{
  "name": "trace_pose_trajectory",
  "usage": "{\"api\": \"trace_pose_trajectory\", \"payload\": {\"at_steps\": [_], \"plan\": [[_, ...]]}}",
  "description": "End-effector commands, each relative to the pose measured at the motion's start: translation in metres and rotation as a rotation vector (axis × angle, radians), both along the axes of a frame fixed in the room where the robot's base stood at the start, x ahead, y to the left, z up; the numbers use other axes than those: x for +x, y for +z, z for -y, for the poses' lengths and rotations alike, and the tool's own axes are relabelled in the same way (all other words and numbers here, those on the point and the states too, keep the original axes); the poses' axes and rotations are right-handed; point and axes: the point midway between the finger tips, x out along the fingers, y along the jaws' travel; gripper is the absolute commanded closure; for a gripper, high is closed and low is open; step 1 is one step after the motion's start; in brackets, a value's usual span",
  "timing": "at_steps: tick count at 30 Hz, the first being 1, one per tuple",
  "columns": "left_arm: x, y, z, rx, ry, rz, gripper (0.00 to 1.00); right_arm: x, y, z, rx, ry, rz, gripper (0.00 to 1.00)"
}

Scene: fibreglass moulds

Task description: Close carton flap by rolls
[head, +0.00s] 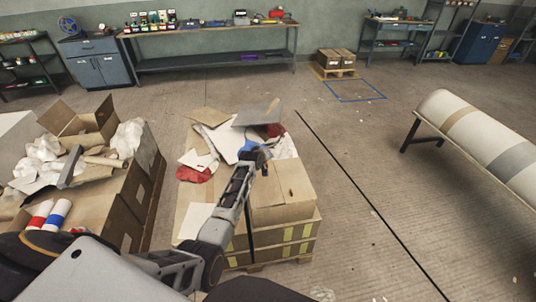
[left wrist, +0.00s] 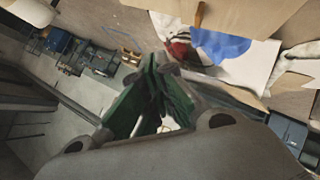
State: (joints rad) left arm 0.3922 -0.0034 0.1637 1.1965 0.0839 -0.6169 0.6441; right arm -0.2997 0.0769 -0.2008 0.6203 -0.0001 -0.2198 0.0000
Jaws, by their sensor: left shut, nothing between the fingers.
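An open brown carton (head: 80,122) with raised flaps stands at the back of the left-hand pallet load. My left gripper (head: 262,152) is over the middle stack, shut and empty, beside the carton's back left corner; contact cannot be told. In the left wrist view its green-sided fingers (left wrist: 158,62) meet near a cardboard surface (left wrist: 235,22). My right gripper is out of view.
White sheets and a red cloth (head: 193,173) clutter the middle stack. Crumpled white wrap (head: 42,155) lies on the left load. A large white roll on a stand (head: 480,135) is at the right. Open floor (head: 370,160) lies between it and the stacks.

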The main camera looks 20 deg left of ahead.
Motion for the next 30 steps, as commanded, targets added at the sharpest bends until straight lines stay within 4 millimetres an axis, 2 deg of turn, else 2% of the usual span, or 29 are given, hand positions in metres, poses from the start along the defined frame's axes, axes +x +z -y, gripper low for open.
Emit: {"api": "trace_pose_trajectory", "payload": {"at_steps": [12,30], "plan": [[-0.012,0.014,0.007,0.0,0.0,0.0,1.0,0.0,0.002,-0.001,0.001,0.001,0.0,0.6],[-0.008,0.017,0.007,0.0,0.0,0.011,1.0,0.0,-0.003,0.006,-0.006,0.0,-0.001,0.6]]}}
